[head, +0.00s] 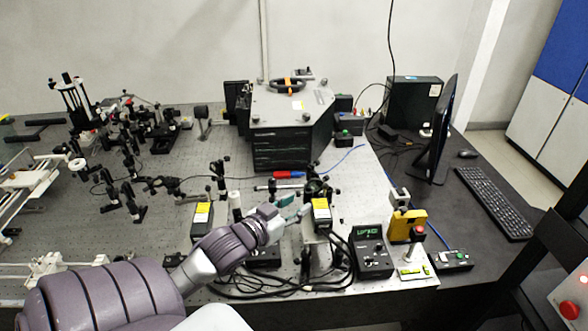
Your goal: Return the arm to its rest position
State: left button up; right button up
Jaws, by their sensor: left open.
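My left arm (110,292) comes in from the lower left and reaches over the optical bench (80,240). My left gripper (300,213) is at the middle front of the bench, beside a mount with a yellow-labelled black box (321,214). Its fingers are small and partly lost against the parts behind, but it is open, and I see nothing held in it. I cannot tell whether it touches the mount. My right gripper is not in view.
Black cables (300,280) loop below the gripper. A controller with a green display (370,250) and a yellow device (407,226) stand to the right. A large dark spectrometer (285,135) stands behind. Several optic mounts crowd the left; a monitor (435,130) and keyboard (494,201) are right.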

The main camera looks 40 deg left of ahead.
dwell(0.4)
pick_arm(q)
jog(key=s+d+f+g, duration=0.65)
jog(key=d+f, duration=0.25)
jog(key=f, duration=0.2)
jog(key=s+d+f+m+g+h, duration=0.25)
jog(key=s+d+g, duration=0.35)
jog(key=s+d, duration=0.55)
notch_tip(320, 180, down, 30)
jog(key=s+g+b, duration=0.1)
jog(key=s+b, duration=0.1)
jog(key=b, duration=0.2)
jog(key=s+a+f+b, duration=0.2)
jog(key=s+f, duration=0.6)
jog(key=f, duration=0.2)
jog(key=s+a+f+g+y+b, duration=0.1)
jog(key=s+a+f, duration=0.1)
jog(key=s+f, duration=0.6)
notch_tip(320, 180, down, 3)
jog(key=shift+s+f+b, duration=0.1)
jog(key=shift+s+b, duration=0.3)
